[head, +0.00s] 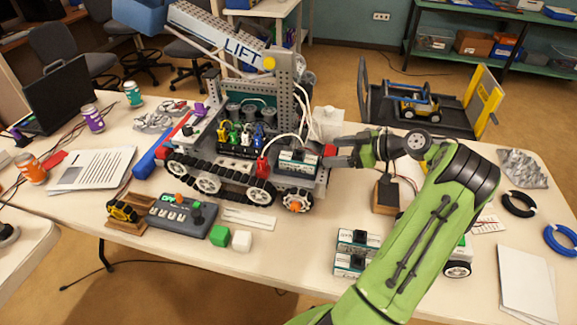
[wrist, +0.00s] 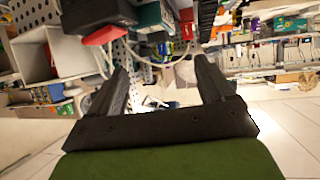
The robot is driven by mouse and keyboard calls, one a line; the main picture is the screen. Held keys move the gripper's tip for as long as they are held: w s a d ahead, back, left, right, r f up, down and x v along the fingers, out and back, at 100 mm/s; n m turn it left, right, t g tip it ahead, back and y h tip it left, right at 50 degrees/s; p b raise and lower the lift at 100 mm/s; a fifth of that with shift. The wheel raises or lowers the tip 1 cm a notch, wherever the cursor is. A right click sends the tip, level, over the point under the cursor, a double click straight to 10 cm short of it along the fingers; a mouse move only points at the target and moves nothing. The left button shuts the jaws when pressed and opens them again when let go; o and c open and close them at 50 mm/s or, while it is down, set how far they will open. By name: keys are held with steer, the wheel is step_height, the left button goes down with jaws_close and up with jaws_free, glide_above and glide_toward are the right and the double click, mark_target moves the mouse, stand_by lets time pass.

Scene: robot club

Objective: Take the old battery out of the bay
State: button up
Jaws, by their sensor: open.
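The old battery (head: 298,161), a white and green box with a dark top, sits in the bay (head: 300,178) at the right end of the tracked robot (head: 235,150). My gripper (head: 334,154) is just right of the battery, at about its height. The wrist view shows its two dark fingers (wrist: 162,70) spread apart with nothing held between them. A red connector (head: 263,168) on cables hangs at the battery's left. Whether a fingertip touches the battery cannot be told.
Two similar batteries (head: 356,243) lie on the table (head: 270,255) in front, partly behind my arm. A black box on a wooden base (head: 386,195) stands right of the robot. Pale cables (head: 290,137) loop above the battery.

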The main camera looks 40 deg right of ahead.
steer(key=b, duration=0.1)
glide_toward(295, 154)
steer(key=x, duration=0.4)
steer(key=shift+d+f, duration=0.25)
steer(key=shift+d, duration=0.05)
steer(key=b+x, duration=0.1)
steer(key=x, duration=0.4)
steer(key=shift+w+a+b, duration=0.15)
steer(key=shift+a+b, duration=0.1)
steer(key=shift+b, duration=0.05)
steer(key=shift+r, duration=0.1)
steer(key=shift+c, duration=0.2)
jaws_close()
steer(key=shift+r, duration=0.1)
